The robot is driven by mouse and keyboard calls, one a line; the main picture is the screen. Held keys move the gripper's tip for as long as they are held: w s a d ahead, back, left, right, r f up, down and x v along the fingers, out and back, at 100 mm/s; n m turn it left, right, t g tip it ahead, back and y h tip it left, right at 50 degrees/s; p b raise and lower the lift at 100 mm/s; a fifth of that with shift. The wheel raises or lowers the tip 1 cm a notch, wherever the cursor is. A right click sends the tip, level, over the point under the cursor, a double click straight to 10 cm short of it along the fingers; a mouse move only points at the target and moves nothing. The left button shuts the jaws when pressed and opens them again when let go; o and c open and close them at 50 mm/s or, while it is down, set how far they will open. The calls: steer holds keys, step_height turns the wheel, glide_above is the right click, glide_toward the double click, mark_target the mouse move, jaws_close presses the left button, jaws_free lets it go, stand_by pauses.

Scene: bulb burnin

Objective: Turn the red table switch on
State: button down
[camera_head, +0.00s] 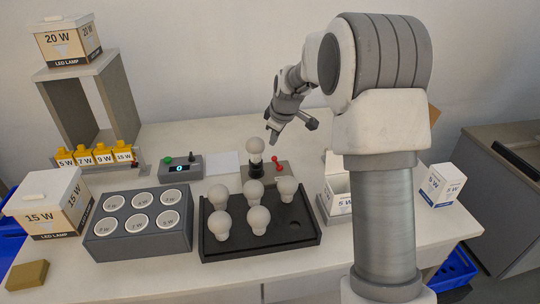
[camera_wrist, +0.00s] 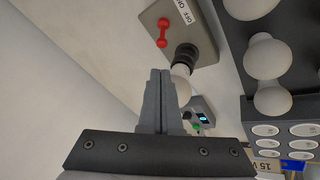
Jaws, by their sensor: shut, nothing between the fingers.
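The red table switch (camera_head: 275,164) stands on the right part of a grey lamp base behind the black bulb tray. In the wrist view the red switch (camera_wrist: 178,22) shows near the top, beside OFF and ON lettering on the base plate (camera_wrist: 205,45). Which side it is set to I cannot tell for sure. A white bulb (camera_head: 255,147) sits upright in the black socket (camera_head: 255,167) on the same base and looks unlit. My gripper (camera_head: 272,138) is shut and empty, above and behind the base. In the wrist view its closed fingertips (camera_wrist: 160,75) are apart from the switch.
The black tray (camera_head: 213,250) with several bulbs lies in front of the base. A grey box (camera_head: 150,250) with round sockets and a small device (camera_head: 183,168) with a lit display stand left. Lamp cartons (camera_head: 338,193) stand right. A white sheet (camera_head: 223,163) lies flat beside the base.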

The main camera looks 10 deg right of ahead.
mark_target(277, 163)
steer(key=shift+f, duration=0.1)
steer(key=x, duration=1)
steer(key=shift+b, duration=0.35)
